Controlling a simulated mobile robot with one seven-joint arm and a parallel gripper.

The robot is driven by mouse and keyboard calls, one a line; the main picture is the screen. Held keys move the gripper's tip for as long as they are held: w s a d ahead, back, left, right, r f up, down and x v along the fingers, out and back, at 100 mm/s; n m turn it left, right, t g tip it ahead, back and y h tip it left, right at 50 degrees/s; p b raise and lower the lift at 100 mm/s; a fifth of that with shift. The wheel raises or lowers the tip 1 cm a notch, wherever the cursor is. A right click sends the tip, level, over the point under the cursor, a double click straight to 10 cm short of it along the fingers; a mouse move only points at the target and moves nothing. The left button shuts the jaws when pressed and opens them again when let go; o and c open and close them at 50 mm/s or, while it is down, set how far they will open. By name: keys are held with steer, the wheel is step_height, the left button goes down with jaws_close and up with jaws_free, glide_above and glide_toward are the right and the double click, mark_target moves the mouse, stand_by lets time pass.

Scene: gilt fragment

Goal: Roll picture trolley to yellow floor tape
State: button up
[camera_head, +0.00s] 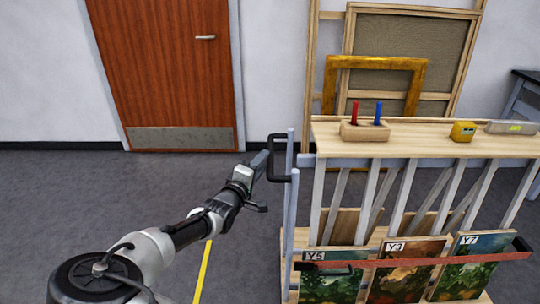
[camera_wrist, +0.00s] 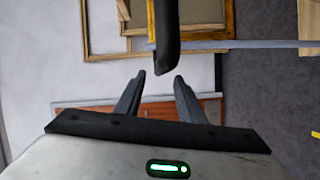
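The picture trolley (camera_head: 425,145) stands on the right in the head view, with a pale wooden top and upright slats. Its black handle (camera_head: 283,179) sticks out from the grey post at its left end. My gripper (camera_head: 264,178) is beside this handle, on its left. In the wrist view the dark handle bar (camera_wrist: 166,35) reaches down toward the gap between my fingertips (camera_wrist: 159,75), which are apart. I cannot tell whether they touch it. The yellow floor tape (camera_head: 203,270) is a strip on the grey floor, left of the trolley and partly hidden by my arm.
Pictures labelled Y5 (camera_head: 330,284), Y3 (camera_head: 405,272) and Y7 (camera_head: 470,270) stand in the trolley behind a red strap (camera_head: 420,261). A pen block (camera_head: 365,132) and yellow box (camera_head: 463,131) sit on top. Frames lean behind. A brown door (camera_head: 165,70) is at back left; floor before it is clear.

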steer(key=x, duration=0.7)
steer(key=shift+w+b, duration=0.1)
steer(key=shift+b, duration=0.2)
jaws_close()
